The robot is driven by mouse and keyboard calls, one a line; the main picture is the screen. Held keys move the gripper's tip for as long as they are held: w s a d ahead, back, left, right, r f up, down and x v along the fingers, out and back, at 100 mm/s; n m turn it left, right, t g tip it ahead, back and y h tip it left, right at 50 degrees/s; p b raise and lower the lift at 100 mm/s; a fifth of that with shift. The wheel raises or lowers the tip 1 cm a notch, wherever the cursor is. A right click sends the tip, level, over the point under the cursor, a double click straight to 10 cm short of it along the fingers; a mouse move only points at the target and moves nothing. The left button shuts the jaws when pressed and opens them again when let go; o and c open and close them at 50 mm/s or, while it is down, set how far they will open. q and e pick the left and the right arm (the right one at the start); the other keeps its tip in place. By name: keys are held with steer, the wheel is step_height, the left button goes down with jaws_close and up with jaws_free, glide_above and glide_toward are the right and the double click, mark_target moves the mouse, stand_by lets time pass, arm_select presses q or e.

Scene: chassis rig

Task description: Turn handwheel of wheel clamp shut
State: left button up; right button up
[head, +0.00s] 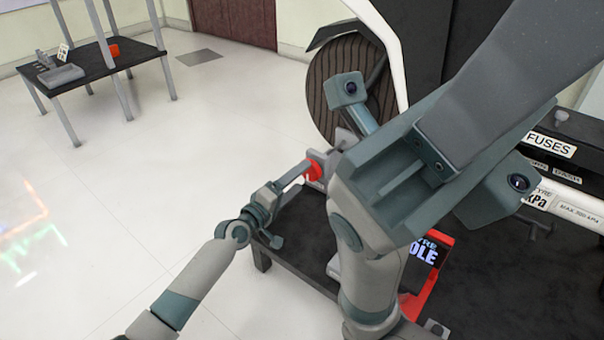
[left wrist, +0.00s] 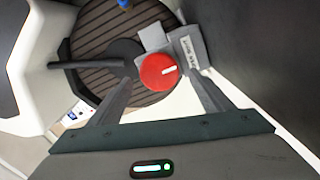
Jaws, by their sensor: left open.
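The wheel clamp's handwheel is a red disc with a short white mark (left wrist: 158,72); in the head view it shows as a small red part (head: 315,170) beside the tyre. The grey clamp body (left wrist: 188,48), with a label, sits behind it against the brown grooved tyre (left wrist: 100,30). My left gripper (head: 296,204) is open, and one finger reaches close to the handwheel. In the left wrist view the red disc lies between and just beyond the two fingertips; I cannot tell whether they touch it. My right gripper is not in view.
A dark bench (head: 290,245) stands below the clamp, with a red-framed sign (head: 440,262) on it. A labelled fuses panel (head: 550,146) is at the right. A small black table (head: 85,68) stands far left. The floor at left is clear.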

arm_select(q)
steer(key=p+v, duration=0.3)
steer(key=v, duration=1.1)
steer(key=shift+s+a, duration=0.15)
steer(key=shift+s, duration=0.05)
